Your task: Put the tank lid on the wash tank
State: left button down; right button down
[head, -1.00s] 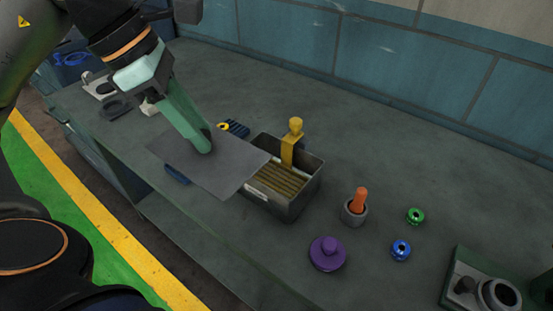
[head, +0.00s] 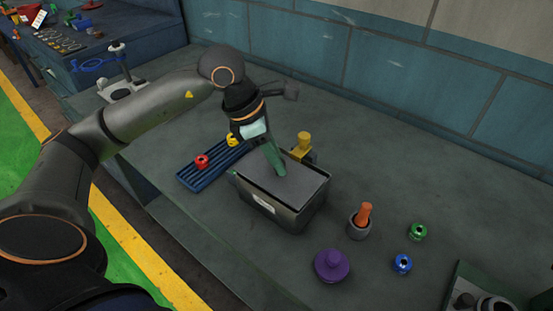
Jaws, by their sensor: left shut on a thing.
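The tank lid (head: 297,182) is a flat grey plate. It lies level over the opening of the wash tank (head: 285,217), a dark grey metal box with a pale label on its front. The lid covers most or all of the opening; I cannot tell whether it rests on the rim or hovers just above it. My left gripper (head: 279,172) points down at the lid's middle and is shut on its handle, which the fingers hide. The tank's inside is hidden. My right gripper is out of view.
A yellow-knobbed piece (head: 303,146) stands behind the tank. A blue ribbed tray (head: 212,168) with red and yellow pieces lies to its left. On the right are a grey cup (head: 359,227) with an orange handle, a purple knobbed disc (head: 331,266), and green and blue spools (head: 402,263).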

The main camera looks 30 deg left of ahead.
pick_arm(q)
jog(key=shift+f, duration=0.55)
jog(key=shift+f+b, duration=0.25)
jog(key=shift+b, duration=0.05)
jog(key=c, duration=0.6)
grip_release()
jog(key=shift+r, duration=0.1)
jog(key=shift+r+p, duration=0.2)
jog(key=shift+p, duration=0.1)
jog(key=shift+a+r, duration=0.1)
jog(key=shift+r, duration=0.15)
jog(key=v, duration=1.1)
jog(key=shift+s+r, duration=0.2)
